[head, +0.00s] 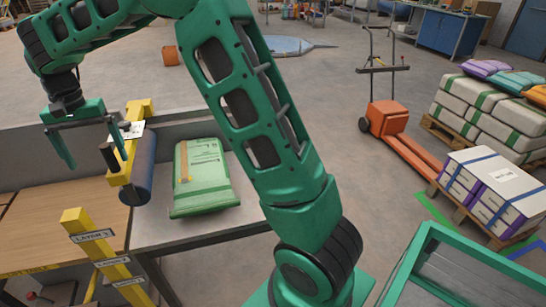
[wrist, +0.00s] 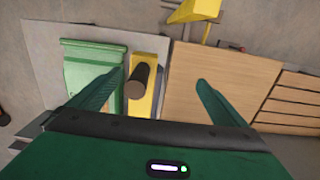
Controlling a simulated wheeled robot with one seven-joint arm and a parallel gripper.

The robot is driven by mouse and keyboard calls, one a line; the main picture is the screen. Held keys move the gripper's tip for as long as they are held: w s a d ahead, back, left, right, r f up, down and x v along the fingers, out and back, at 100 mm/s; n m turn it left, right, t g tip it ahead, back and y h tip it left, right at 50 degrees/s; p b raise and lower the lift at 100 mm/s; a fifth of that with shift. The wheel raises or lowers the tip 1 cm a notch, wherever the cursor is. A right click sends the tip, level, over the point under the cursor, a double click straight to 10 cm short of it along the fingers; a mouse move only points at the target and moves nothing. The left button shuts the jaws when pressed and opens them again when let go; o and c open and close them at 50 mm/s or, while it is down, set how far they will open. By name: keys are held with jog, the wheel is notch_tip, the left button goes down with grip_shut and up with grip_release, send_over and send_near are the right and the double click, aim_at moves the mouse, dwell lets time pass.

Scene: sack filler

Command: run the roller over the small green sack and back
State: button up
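The small green sack (head: 203,172) lies flat on a grey table (head: 186,235), and part of it shows at the left of the wrist view (wrist: 85,75). The dark blue roller (head: 146,165) stands at the table's left end, beside the sack and apart from it. Its yellow frame (head: 127,155) carries a dark round handle (head: 108,156), also seen in the wrist view (wrist: 138,80). My gripper (head: 98,158) is open above the handle area. In the wrist view the handle lies between the fingers (wrist: 162,80), closer to the left one. I cannot tell if they touch.
A wooden bench top (head: 60,220) adjoins the table on the left. A yellow post (head: 95,245) with layer labels stands in front. A low grey wall (head: 195,128) runs behind the table. An orange pallet truck (head: 388,118) and stacked sacks (head: 485,112) stand right.

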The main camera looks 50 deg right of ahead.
jog(key=s+d, duration=0.7)
jog(key=d, duration=0.5)
jog(key=s+d, duration=0.8)
jog(key=d, duration=0.4)
jog(key=shift+d, duration=0.3)
dwell(0.3)
jog(key=s+d, duration=0.8)
jog(key=d, duration=0.4)
jog(key=s+d, duration=0.7)
jog(key=d, duration=0.6)
jog(key=shift+w+a, duration=1.25)
jog(key=shift+a, duration=1.1)
notch_tip(320, 180, up, 9)
